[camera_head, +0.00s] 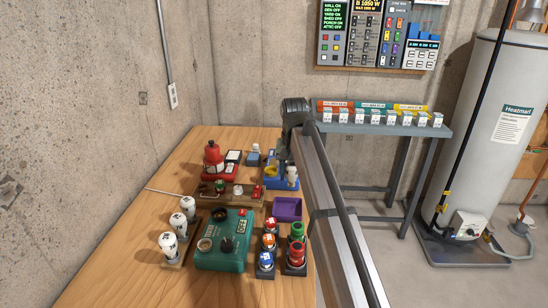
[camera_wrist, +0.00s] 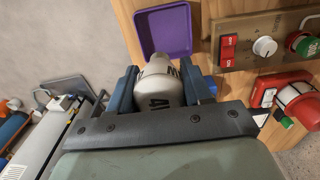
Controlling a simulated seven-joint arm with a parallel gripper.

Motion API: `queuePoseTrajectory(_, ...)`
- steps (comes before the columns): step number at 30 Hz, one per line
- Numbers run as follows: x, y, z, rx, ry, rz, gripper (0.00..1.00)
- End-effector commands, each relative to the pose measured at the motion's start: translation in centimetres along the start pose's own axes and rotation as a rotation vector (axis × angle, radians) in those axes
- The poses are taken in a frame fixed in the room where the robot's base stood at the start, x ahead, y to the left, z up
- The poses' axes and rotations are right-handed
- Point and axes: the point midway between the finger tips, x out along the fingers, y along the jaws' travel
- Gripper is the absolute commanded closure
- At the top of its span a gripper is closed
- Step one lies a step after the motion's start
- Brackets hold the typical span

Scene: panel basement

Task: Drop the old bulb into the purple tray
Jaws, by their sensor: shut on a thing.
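The purple tray (camera_head: 287,209) stands near the table's right side, with its open inside showing; in the wrist view the purple tray (camera_wrist: 186,50) lies just beyond my fingertips. My gripper (camera_wrist: 158,72) is shut on a pale bulb (camera_wrist: 160,90) with dark lettering, held between the two blue fingers. In the head view my gripper (camera_head: 284,160) hangs behind the tray, above the blue holder (camera_head: 280,183). A small white shape shows beneath it there; I cannot tell whether it is the held bulb. The bulb appears apart from the tray.
The switch board (camera_head: 232,198) stands left of the purple tray, with a red beacon (camera_head: 212,159) behind. A green box (camera_head: 222,242), several white bulbs (camera_head: 168,243) on a stand and red, green and blue canisters (camera_head: 297,254) are in front.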

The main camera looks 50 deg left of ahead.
Motion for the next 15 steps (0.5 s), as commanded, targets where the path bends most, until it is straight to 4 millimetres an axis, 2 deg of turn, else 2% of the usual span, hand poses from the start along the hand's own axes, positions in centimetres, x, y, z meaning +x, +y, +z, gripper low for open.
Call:
queuePoseTrajectory(1, 0.42, 0.36, 1.45, -0.031, 0.0, 0.0, 0.82)
queuePoseTrajectory(2, 0.48, 0.41, 1.69, -0.056, -0.001, 0.0, 0.82)
queuePoseTrajectory(8, 0.41, 0.32, 1.41, -0.163, -0.003, 0.001, 0.82)
queuePoseTrajectory(15, 1.06, 0.31, 1.41, -0.186, -0.003, 0.001, 0.82)
